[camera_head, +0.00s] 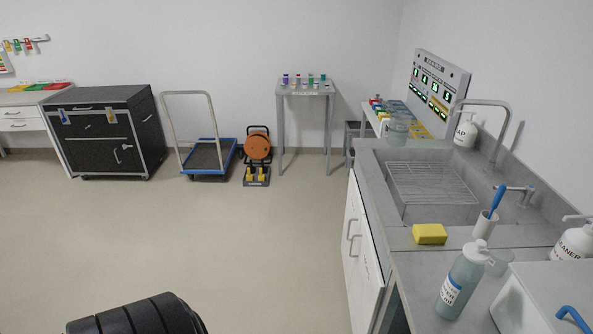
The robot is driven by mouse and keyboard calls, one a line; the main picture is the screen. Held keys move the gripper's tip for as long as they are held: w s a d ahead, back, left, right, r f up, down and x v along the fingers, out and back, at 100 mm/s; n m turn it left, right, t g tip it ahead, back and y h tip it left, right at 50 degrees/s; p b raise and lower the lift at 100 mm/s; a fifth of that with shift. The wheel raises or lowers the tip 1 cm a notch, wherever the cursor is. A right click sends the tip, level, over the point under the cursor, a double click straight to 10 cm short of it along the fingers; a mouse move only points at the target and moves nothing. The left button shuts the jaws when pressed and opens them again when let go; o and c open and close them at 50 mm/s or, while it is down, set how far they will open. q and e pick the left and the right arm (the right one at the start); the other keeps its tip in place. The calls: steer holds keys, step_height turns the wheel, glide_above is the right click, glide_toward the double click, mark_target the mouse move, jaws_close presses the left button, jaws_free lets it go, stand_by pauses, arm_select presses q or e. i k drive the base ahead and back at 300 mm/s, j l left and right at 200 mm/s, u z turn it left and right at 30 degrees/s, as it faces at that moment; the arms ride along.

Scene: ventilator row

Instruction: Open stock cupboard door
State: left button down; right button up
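No door in view is clearly marked as the stock cupboard. A black wheeled cabinet (92,125) stands against the back wall at the left, with a drawer handle on top and a curved door handle (122,153) lower right. Its front looks closed. White cupboard doors (357,262) with grey loop handles (350,232) sit under the sink counter at the right. They look closed, seen at a steep angle. Neither gripper shows. A dark ribbed rounded part at the bottom left edge appears to be mine.
The floor (240,240) between the cabinet and counter is clear. A flat trolley (222,168), an orange reel (257,148) and a small table with vials (305,90) line the back wall.

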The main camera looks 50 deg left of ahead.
mark_target(355, 210)
steer(key=k+u, duration=0.1)
steer(key=u, duration=1.05)
steer(key=j+z, duration=0.1)
steer(key=z, duration=0.35)
steer(key=i+j+z, duration=0.4)
steer(key=j+z, duration=0.15)
steer(key=i+j+z, duration=0.1)
steer(key=j+z, duration=0.15)
steer(key=j, duration=0.25)
steer(key=i+j+z, duration=0.1)
steer(key=j+z, duration=0.15)
steer(key=j, duration=0.15)
steer(key=i+j+z, duration=0.1)
steer(key=j+z, duration=0.2)
steer(key=j, duration=1)
steer(key=i+j, duration=0.15)
steer(key=j, duration=0.65)
